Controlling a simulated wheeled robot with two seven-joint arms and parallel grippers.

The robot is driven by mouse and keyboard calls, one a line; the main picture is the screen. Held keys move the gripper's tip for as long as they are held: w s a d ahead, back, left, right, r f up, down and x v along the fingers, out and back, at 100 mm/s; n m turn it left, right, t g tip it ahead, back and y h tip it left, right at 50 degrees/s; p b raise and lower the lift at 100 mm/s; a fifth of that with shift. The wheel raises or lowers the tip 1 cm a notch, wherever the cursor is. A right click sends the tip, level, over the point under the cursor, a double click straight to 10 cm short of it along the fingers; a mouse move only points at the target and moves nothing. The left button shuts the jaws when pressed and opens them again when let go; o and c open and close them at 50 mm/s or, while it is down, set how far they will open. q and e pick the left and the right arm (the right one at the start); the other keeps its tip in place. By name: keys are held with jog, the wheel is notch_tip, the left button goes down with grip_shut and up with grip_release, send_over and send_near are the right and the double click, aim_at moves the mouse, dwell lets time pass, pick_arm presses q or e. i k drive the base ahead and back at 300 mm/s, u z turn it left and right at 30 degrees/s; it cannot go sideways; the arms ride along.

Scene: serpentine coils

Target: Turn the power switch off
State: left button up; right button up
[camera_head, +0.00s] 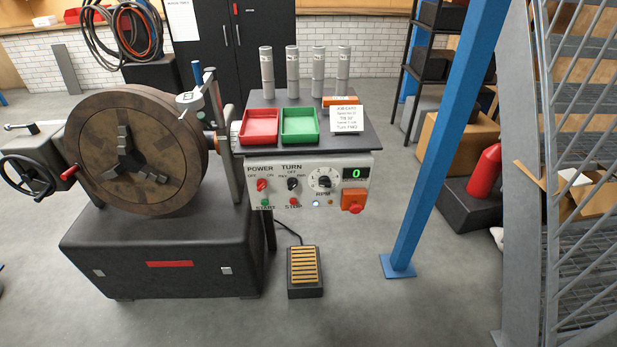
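The control panel (333,195) is a light grey front face under a dark shelf. The power switch (262,185) is a red rotary knob under the word POWER at the panel's left, with small labels on either side of it. Its exact pointing direction is too small to tell. A black TURN knob (293,184) and an RPM dial (324,181) are to its right. A green START button (265,203) and a red STOP button (294,202) sit below. A green 0 shows on the display (355,174). Neither of my grippers is in view.
A large round chuck (139,152) on a dark machine base (165,255) stands left of the panel. A red tray (260,127), a green tray (299,126) and several grey cylinders sit on the shelf. A foot pedal (304,271) lies below. A blue post (440,140) rises at right.

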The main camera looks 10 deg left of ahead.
aim_at(261, 184)
jog(key=u, duration=0.5)
jog(key=k, duration=1.15)
jog(key=z, duration=0.7)
jog(key=i, duration=1.35)
jog(key=u, duration=0.05)
